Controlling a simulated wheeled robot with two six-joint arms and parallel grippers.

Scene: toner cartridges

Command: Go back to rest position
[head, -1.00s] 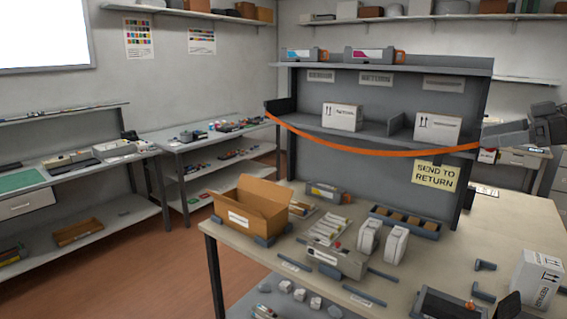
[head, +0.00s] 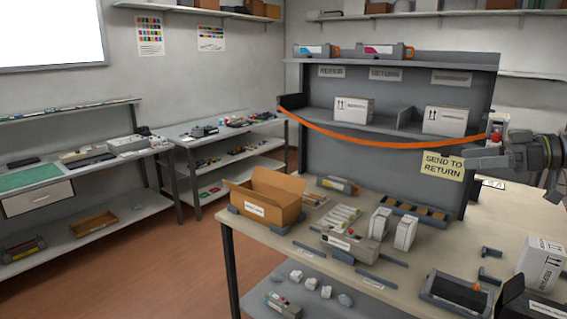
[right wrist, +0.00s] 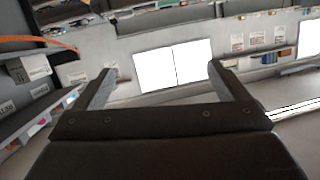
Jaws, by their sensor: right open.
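My right gripper (head: 484,152) is at the right side of the head view, raised above the table beside the "SEND TO RETURN" note (head: 442,166). In the right wrist view its two fingers stand wide apart with nothing between them, and the gripper (right wrist: 163,85) is open and empty. Beyond the fingers I see walls, shelves and bright white panels. My left gripper does not show in any view.
The table (head: 490,215) holds an open cardboard box (head: 262,200), a dark tray (head: 455,292) and a white carton (head: 541,262). An orange strap (head: 375,146) hangs across the grey shelf unit (head: 330,125), which carries two white boxes. Floor on the left is clear.

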